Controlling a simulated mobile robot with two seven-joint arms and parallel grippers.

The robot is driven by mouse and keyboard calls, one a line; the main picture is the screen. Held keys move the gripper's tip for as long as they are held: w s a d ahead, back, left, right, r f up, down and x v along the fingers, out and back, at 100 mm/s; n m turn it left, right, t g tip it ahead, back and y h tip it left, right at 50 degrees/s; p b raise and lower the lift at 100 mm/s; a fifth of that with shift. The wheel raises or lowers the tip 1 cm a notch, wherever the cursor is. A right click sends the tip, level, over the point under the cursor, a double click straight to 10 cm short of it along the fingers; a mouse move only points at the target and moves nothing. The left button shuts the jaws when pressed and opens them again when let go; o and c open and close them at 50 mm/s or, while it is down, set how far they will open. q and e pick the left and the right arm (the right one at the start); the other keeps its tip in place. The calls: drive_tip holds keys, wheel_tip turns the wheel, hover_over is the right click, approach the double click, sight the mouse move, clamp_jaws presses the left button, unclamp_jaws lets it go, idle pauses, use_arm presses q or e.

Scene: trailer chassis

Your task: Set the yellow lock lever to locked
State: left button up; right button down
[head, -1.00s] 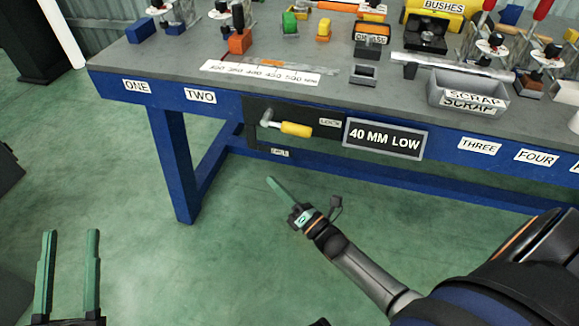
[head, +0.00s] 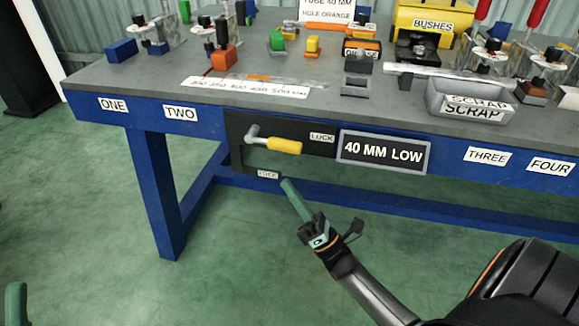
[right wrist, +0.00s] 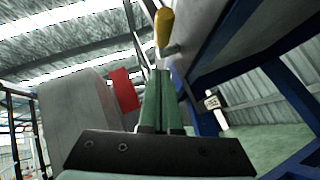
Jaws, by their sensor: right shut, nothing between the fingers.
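The yellow lock lever (head: 284,146) is on a dark plate (head: 238,150) on the bench front. Its handle points right and slightly down from a grey pivot, toward the LOCK label (head: 321,138). The FREE label (head: 268,174) is below the pivot. My right gripper (head: 289,184) is shut and empty, with its green fingertips below the handle and apart from it in the head view. In the right wrist view, the closed fingers (right wrist: 161,75) point toward the yellow handle (right wrist: 163,27). Only part of one left gripper finger (head: 15,302) shows at the lower left edge.
The blue-edged bench (head: 400,112) carries a grey scrap tray (head: 470,108), a yellow bushes bin (head: 425,17) and several clamps and blocks. A "40 MM LOW" sign (head: 383,152) is right of the lever. Bench legs (head: 160,195) stand at left. The floor in front is clear.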

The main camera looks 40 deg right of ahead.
sight(275, 138)
drive_tip(key=shift+w+d+r, duration=0.2)
drive_tip(key=shift+w+r, duration=0.15)
drive_tip(key=shift+r, duration=0.4)
drive_tip(key=shift+w+d+r, duration=0.2)
drive_tip(key=shift+w+r, duration=0.2)
drive_tip(key=shift+r, duration=0.4)
drive_tip(key=shift+w+d+r, duration=0.2)
drive_tip(key=shift+w+r, duration=0.15)
drive_tip(key=shift+r, duration=0.4)
